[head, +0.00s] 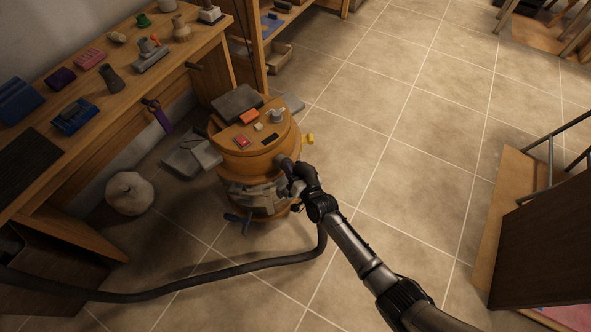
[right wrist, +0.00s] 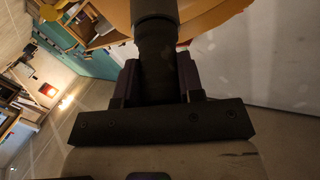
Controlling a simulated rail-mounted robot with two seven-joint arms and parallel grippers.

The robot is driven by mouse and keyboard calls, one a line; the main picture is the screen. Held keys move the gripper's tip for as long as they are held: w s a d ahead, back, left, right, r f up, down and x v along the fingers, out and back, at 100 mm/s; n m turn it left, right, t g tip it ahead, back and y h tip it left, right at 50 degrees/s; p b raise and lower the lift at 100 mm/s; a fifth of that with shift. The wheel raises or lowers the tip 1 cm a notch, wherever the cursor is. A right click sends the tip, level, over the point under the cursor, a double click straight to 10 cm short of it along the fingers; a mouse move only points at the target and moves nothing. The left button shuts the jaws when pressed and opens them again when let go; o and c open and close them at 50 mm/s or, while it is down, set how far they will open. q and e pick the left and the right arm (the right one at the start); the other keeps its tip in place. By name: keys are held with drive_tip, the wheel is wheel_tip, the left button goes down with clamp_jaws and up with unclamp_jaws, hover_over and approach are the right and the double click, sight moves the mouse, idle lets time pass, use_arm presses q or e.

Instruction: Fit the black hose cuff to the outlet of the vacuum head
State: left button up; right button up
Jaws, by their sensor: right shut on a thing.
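The vacuum head (head: 243,162) is a round orange-brown drum standing on the floor beside the bench. A short dark outlet (head: 281,160) sticks out of its right side. My right gripper (head: 290,171) is at this outlet, with its arm coming from the lower right. In the right wrist view its two fingers are shut on the black hose cuff (right wrist: 158,68). The cuff points at the orange drum and lines up with a dark collar (right wrist: 153,8) there. I cannot tell how far the cuff sits on the outlet. My left gripper is not in view.
The black hose (head: 215,272) runs along the floor from the left and curves up to my right gripper. A wooden bench (head: 120,95) with small tools stands at the left. A pale round sack (head: 130,192) lies beneath it.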

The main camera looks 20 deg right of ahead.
drive_tip(key=shift+f, duration=0.1)
drive_tip(key=o, duration=0.6)
drive_tip(key=shift+c, duration=0.2)
drive_tip(key=o, duration=0.3)
drive_tip(key=shift+w, duration=0.2)
drive_tip(key=shift+o, duration=0.8)
drive_tip(key=shift+s, duration=0.1)
drive_tip(key=shift+s+d+r+p, duration=0.1)
drive_tip(key=shift+s+r+p, duration=0.1)
drive_tip(key=shift+s+p, duration=0.3)
drive_tip(key=f+p+v, duration=0.1)
drive_tip(key=p+v, duration=0.3)
drive_tip(key=v, duration=0.8)
drive_tip(key=shift+s+r, duration=0.35)
drive_tip(key=shift+r, duration=0.05)
